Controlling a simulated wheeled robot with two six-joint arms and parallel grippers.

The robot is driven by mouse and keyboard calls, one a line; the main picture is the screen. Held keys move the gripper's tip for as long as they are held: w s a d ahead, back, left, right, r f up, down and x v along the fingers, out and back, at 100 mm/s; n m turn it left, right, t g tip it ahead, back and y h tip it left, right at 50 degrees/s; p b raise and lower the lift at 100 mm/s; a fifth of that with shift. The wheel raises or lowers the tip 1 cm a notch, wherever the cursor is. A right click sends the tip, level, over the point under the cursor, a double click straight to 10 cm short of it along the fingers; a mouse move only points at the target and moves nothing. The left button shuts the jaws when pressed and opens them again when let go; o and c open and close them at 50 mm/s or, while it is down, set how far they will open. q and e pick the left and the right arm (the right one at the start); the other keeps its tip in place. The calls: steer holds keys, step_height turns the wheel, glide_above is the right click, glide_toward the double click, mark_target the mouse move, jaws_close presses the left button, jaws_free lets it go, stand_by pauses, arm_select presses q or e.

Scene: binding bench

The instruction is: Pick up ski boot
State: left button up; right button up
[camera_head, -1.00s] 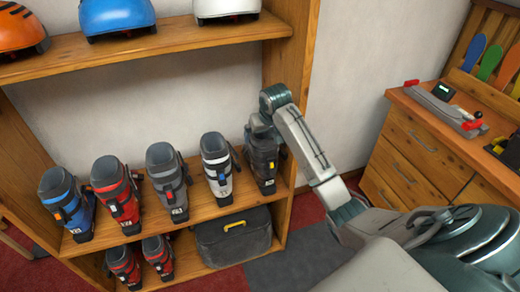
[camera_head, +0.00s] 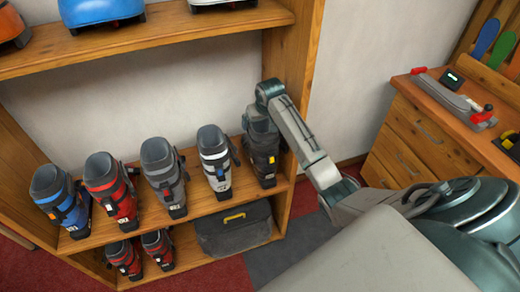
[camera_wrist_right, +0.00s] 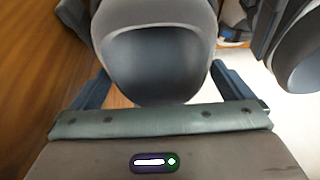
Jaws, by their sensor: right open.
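Several ski boots stand upright in a row on the middle shelf. They are a blue one (camera_head: 62,200), a red one (camera_head: 112,190), a grey one (camera_head: 163,177), a grey-and-white one (camera_head: 216,162) and a dark grey one (camera_head: 264,158) at the right end. My right gripper (camera_head: 260,120) is at the top of the dark grey boot. In the right wrist view, its open fingers (camera_wrist_right: 160,82) stand on either side of a grey boot cuff (camera_wrist_right: 155,55), with a gap visible on the left. My left gripper is out of view.
The wooden shelf's right upright (camera_head: 292,75) stands close to my right arm. Helmets (camera_head: 98,10) sit on the upper shelf. A dark case (camera_head: 233,229) and red boots (camera_head: 124,257) are below. A drawer cabinet (camera_head: 425,140) stands at the right.

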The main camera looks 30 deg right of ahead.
mark_target(259, 125)
steer(key=shift+w+p+x, duration=0.25)
steer(key=shift+p+x, duration=0.1)
steer(key=shift+x, duration=1.5)
steer(key=shift+d+r, duration=0.1)
steer(key=shift+c, duration=0.2)
steer(key=c, duration=1.4)
steer(key=shift+w+r, duration=0.1)
steer(key=shift+c, duration=1.3)
steer(key=shift+r, duration=0.15)
